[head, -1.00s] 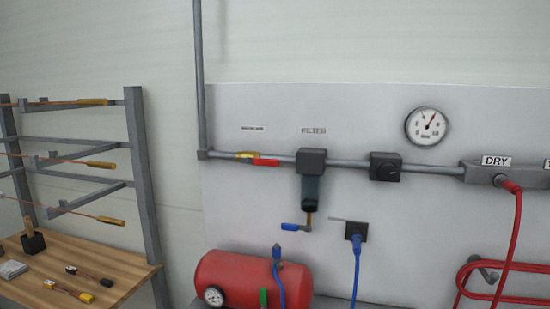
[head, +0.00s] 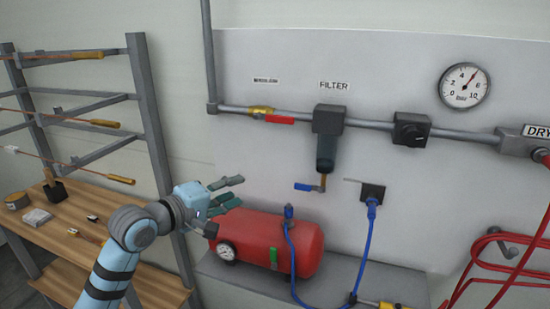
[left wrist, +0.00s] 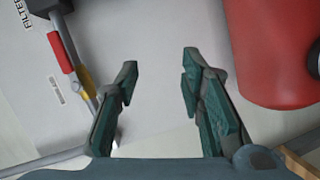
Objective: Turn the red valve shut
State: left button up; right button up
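The red valve handle (head: 280,120) sits on a brass valve body (head: 261,111) in the grey pipe, left of the filter (head: 328,140). The handle lies along the pipe. In the left wrist view the red handle (left wrist: 60,54) and the yellow brass body (left wrist: 84,82) show at the upper left, outside the fingers. My left gripper (head: 238,189) is open and empty, below and left of the valve, in front of the wall panel and apart from the valve. Its fingers (left wrist: 160,62) are spread in the left wrist view. My right gripper is not in view.
A red tank (head: 268,240) with a gauge stands just below my left gripper. A blue lever (head: 308,187) hangs under the filter. A wooden bench (head: 75,240) and a rack (head: 148,110) stand at left. The wall panel (head: 400,60) around the valve is clear.

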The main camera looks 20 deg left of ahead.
aim_at(279, 121)
pick_arm(q)
notch_tip(279, 121, up, 14)
jog(key=s+f+n+t+h, duration=0.1)
jog(key=s+n+t+h, duration=0.1)
jog(key=x, duration=0.5)
jog(key=p+x, duration=0.1)
jog(key=x, duration=0.3)
jog(key=d+p+x, duration=0.1)
jog(key=x, duration=0.4)
jog(key=shift+d, duration=0.25)
jog(key=shift+w, duration=0.1)
grip_shut()
